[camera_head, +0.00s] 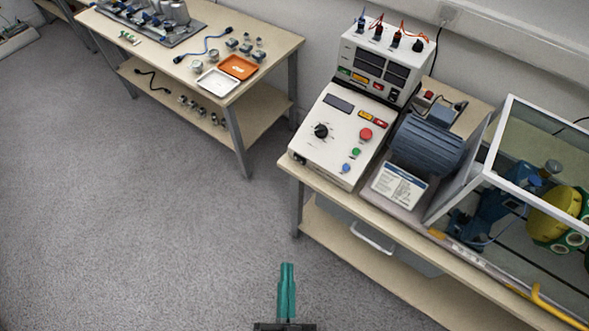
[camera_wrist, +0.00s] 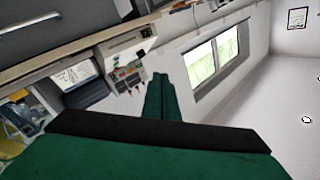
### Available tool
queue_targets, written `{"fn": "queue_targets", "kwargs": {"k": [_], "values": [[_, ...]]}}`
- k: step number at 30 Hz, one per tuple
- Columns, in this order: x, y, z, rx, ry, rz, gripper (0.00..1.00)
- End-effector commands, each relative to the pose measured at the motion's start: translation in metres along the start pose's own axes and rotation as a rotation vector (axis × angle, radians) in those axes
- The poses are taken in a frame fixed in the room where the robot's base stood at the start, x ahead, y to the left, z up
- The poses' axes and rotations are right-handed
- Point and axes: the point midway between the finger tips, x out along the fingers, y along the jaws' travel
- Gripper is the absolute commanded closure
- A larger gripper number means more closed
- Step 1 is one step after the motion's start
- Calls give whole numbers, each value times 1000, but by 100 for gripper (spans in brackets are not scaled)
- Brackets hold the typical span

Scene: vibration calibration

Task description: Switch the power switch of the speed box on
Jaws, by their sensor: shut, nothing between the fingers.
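The speed box (camera_head: 336,148) is a light console with a sloped panel on the right-hand bench. Its panel has a dark display, a black knob (camera_head: 321,131), and red (camera_head: 365,134), green and blue buttons. I cannot tell which part is the power switch. The box also shows tilted in the wrist view (camera_wrist: 124,42). My gripper (camera_head: 287,266) is teal-green, shut and empty. It is at the bottom middle of the head view, over the floor, well apart from the box. Its closed fingers also show in the wrist view (camera_wrist: 160,80).
A metering unit (camera_head: 378,50) with red cables stands behind the box. A blue motor (camera_head: 428,145) and a glass-walled guard (camera_head: 482,177) stand to its right. A second table (camera_head: 283,42) with trays is at upper left. The grey floor (camera_head: 150,220) between is clear.

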Motion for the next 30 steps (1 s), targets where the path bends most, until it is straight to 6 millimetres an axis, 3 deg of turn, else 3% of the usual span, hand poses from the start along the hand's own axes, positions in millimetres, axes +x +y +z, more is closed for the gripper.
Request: {"fn": "queue_targets", "kwargs": {"k": [1, 7, 14, 24, 30], "values": [[15, -6, -3, 125, 65, -25, 100], [59, -16, -16, 670, 304, -108, 100], [107, -13, -11, 1275, 524, -197, 100], [180, -19, 42, 2073, 790, -249, 100], [209, -34, 78, 2371, 912, -226, 100]]}}
